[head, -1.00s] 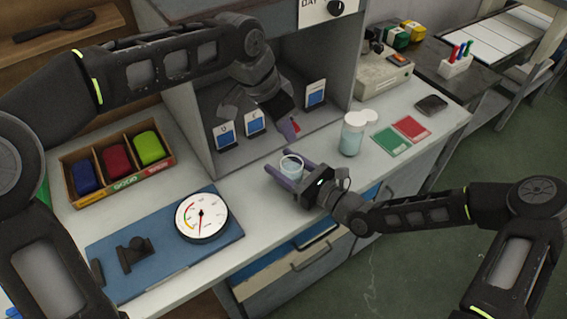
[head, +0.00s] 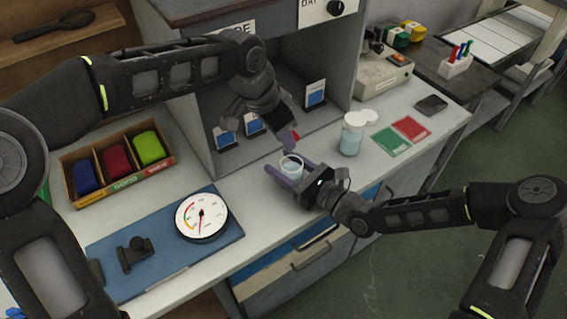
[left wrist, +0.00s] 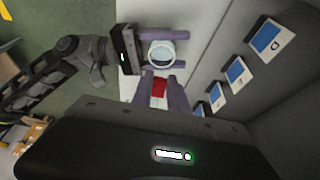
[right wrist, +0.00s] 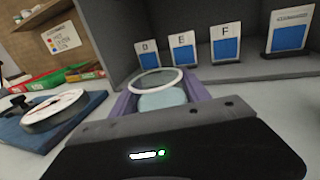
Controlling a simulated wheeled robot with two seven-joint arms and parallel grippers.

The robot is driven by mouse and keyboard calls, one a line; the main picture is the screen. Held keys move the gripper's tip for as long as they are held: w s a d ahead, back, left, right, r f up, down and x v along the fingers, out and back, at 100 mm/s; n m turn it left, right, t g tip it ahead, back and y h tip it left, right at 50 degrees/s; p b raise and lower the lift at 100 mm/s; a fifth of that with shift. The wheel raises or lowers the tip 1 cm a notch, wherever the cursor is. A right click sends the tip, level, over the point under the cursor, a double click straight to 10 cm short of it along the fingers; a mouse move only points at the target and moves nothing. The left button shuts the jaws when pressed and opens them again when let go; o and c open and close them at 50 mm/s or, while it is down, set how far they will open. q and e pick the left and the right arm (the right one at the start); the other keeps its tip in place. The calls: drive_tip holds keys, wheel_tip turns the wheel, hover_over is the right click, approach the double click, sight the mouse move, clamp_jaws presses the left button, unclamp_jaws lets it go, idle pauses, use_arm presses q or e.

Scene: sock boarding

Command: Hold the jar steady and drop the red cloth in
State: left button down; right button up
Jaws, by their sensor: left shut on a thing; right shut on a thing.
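The open clear jar (head: 291,166) stands upright near the counter's front edge. My right gripper (head: 285,174) is shut on it, its purple fingers on both sides in the right wrist view, where the jar's round rim (right wrist: 157,80) shows. My left gripper (left wrist: 160,95) is shut on the small red cloth (left wrist: 159,86), seen between its purple fingers in the left wrist view. In the head view, the cloth (head: 295,135) is just behind and above the jar. In the left wrist view the cloth appears beside the jar's mouth (left wrist: 160,53), not inside it.
A second jar with pale contents (head: 351,138) stands to the right, near green (head: 391,141) and red (head: 411,128) cards. Labelled cards stand in the grey cubby (head: 315,94) behind. A gauge (head: 201,217) sits on a blue board at left, by a divided box (head: 117,163) of coloured cloths.

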use_arm(q)
drive_tip(key=shift+f, duration=2.65)
drive_tip(key=c, duration=1.2)
unclamp_jaws()
drive_tip(key=shift+r, duration=0.1)
drive_tip(key=v, duration=1.2)
